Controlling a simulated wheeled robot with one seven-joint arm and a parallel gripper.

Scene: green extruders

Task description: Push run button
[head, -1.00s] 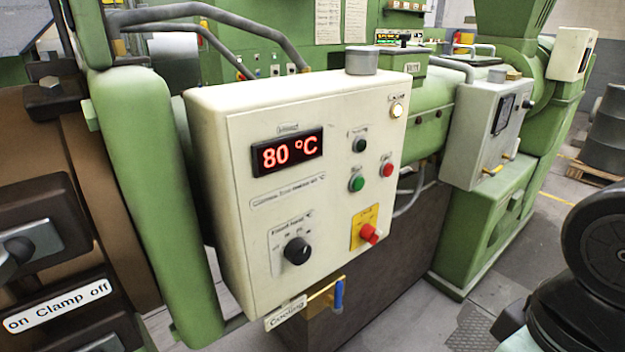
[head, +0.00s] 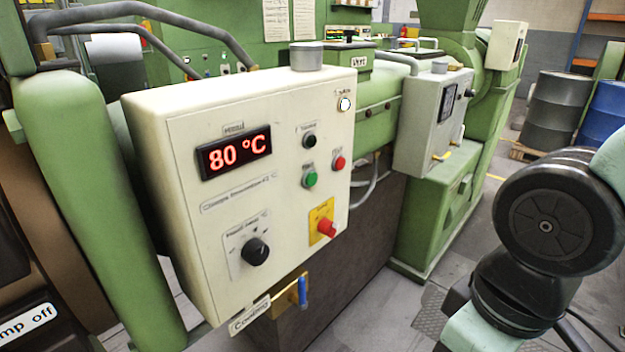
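A cream control box (head: 185,140) fills the middle of the head view. Its red display (head: 233,152) reads 80 °C. A green button (head: 310,180) sits right of the display, with a small label above it too blurred to read. A red button (head: 339,162) is up and right of it, and a black button (head: 309,140) is above it. A round lamp or button (head: 344,103) is at the top right. A red knob (head: 327,228) on a yellow plate is at the lower right. My gripper is out of view; only part of my arm shows at the right.
A black dial (head: 255,251) is low on the panel. A blue-handled valve (head: 302,292) sits below the box. A grey box (head: 420,125) and green machine stand to the right. Barrels (head: 556,110) stand at the back right. Grey floor (head: 385,310) is open in front.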

